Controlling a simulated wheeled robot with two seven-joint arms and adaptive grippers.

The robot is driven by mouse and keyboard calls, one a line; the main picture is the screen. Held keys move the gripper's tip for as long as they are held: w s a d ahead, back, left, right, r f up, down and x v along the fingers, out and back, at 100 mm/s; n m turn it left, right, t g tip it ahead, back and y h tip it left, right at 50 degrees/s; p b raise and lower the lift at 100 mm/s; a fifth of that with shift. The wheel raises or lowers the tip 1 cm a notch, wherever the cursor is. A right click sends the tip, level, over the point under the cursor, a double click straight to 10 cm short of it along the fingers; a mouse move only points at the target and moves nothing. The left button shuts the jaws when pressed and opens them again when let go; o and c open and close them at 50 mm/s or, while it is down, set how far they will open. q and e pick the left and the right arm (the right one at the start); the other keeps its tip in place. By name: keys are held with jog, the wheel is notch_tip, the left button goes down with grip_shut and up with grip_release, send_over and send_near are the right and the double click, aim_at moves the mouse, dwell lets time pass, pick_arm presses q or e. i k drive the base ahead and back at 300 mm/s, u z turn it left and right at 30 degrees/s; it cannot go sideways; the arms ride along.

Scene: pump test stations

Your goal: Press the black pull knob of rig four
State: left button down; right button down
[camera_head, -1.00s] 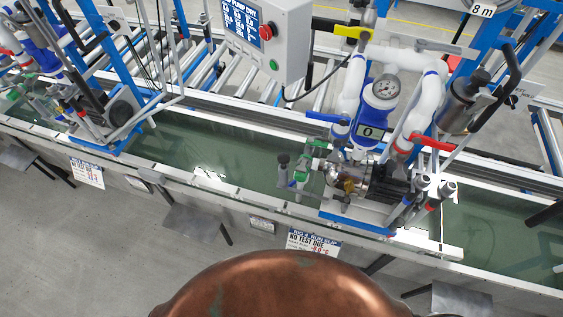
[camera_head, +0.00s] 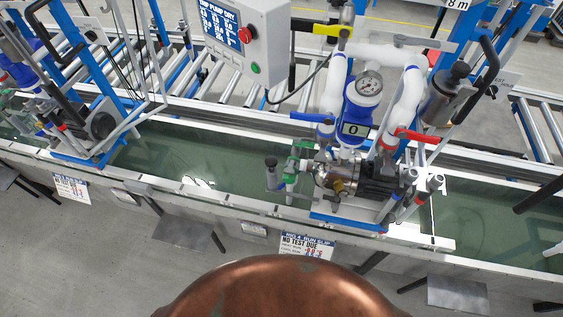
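The pump rig (camera_head: 345,195) in front of me stands over the trough, right of centre, above a slip (camera_head: 305,247) that seems to read "RIG 4 RUN SLIP" and "NO TEST DUE". A dark-capped upright stem (camera_head: 271,163) stands at its left end. A black knob-like cap (camera_head: 460,70) tops a grey metal cylinder at its upper right. I cannot tell which of these is the black pull knob. The rig's blue meter (camera_head: 355,129) reads 0, with a round gauge (camera_head: 369,83) above it. Neither of my grippers is in view.
A grey control box (camera_head: 247,45) with a red button and a green button hangs at upper centre. Another rig (camera_head: 95,120) stands at left. Blue, yellow and red valve handles surround the near rig. Grey plates (camera_head: 188,233) jut from the trough's front; grey floor (camera_head: 90,260) shows at lower left.

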aim_at(271, 161)
jog(key=z, duration=1.35)
jog(key=k, duration=1.05)
jog(key=u, duration=1.5)
jog(key=i, duration=0.5)
jog(key=z, duration=0.05)
